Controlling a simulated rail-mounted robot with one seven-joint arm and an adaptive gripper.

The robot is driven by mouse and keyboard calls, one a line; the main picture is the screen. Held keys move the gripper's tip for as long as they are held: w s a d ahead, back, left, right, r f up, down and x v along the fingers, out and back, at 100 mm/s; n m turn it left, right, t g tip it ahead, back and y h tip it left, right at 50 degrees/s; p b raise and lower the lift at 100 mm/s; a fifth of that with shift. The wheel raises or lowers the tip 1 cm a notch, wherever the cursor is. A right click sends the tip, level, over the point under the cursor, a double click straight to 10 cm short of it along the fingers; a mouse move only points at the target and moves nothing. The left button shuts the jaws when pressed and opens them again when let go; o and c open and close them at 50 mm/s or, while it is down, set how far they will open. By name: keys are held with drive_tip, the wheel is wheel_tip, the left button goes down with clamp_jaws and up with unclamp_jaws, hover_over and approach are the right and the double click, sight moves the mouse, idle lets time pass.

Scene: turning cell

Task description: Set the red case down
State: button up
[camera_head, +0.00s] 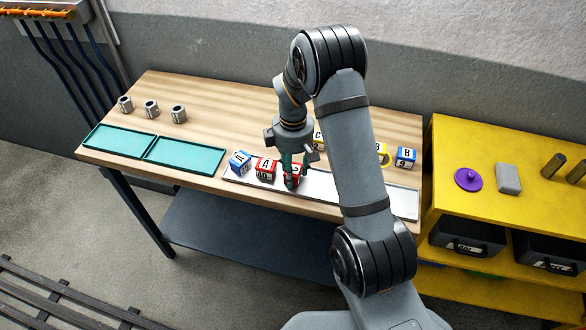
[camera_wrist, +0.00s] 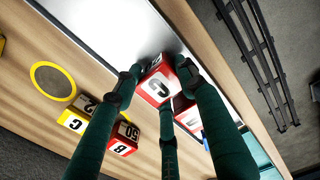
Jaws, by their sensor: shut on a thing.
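The red case (camera_head: 293,180), a cube with white faces, is held between the dark green fingers of my gripper (camera_head: 288,168), over the white strip on the table. In the wrist view its top face (camera_wrist: 156,88) shows a black letter C, and the fingers of my gripper (camera_wrist: 160,92) close around it. The case is at or just above the white strip (camera_wrist: 110,25); I cannot tell whether it touches. The fingers hide part of it.
On the strip (camera_head: 340,193), a red case marked A (camera_head: 264,169) and a blue case (camera_head: 239,163) stand just left of the held one. Behind are a yellow case (camera_head: 318,136) and a blue B case (camera_head: 406,157). The strip right of my gripper looks bare, partly hidden by my arm.

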drive_tip(key=shift+f, duration=0.2)
drive_tip(key=o, duration=1.3)
drive_tip(key=shift+c, duration=0.2)
wheel_tip(320, 180, up, 12)
drive_tip(key=shift+r, duration=0.25)
